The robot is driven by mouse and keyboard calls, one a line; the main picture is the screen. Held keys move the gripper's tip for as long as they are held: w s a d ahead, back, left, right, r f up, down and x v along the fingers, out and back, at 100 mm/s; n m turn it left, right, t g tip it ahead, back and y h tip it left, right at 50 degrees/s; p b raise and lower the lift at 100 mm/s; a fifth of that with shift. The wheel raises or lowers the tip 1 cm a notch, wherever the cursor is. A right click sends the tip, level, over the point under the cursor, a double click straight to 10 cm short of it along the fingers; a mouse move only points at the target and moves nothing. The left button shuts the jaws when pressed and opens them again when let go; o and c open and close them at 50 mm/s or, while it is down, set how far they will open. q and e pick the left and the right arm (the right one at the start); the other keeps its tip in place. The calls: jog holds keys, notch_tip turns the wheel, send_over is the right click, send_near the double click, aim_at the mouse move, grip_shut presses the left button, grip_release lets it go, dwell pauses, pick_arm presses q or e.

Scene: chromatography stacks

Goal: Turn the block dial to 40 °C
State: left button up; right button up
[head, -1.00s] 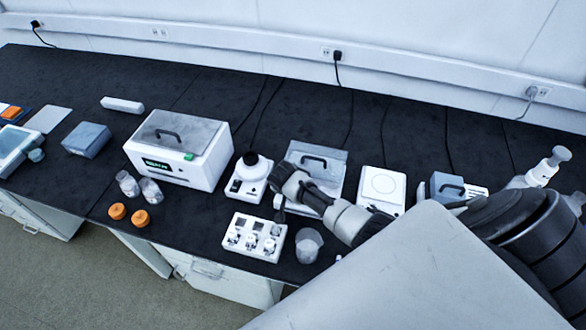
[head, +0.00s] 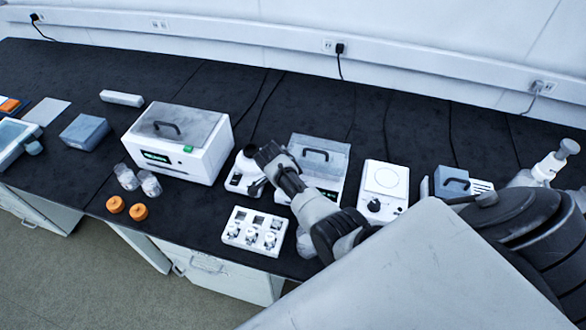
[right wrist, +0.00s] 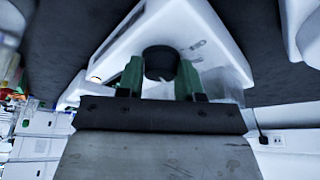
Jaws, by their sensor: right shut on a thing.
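In the right wrist view a black round dial (right wrist: 160,61) sits on the face of a white housing (right wrist: 208,25). My right gripper (right wrist: 159,78) has its green fingers on either side of the dial, shut on it. In the head view my right arm reaches in from the right to the small white unit and the white block unit (head: 335,150) with a clear lid and dark handle. My wrist and arm cover part of both units, and the dial is hidden there. The dial's scale and setting are not readable. My left gripper is not in view.
A small white unit (head: 236,180) stands left of the block unit; a white stirrer plate (head: 383,178) stands right of it. A white vial rack (head: 240,217) lies in front. A larger lidded box (head: 207,162) and two orange caps (head: 138,212) are farther left.

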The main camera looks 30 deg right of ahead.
jog(key=shift+m, duration=0.5)
jog(key=o, duration=0.9)
jog(key=shift+r, duration=0.1)
jog(key=b+v, duration=0.1)
jog(key=v, duration=0.9)
jog(key=shift+w+a+r, duration=0.1)
jog(key=shift+w+r, duration=0.05)
jog(key=shift+r, duration=0.2)
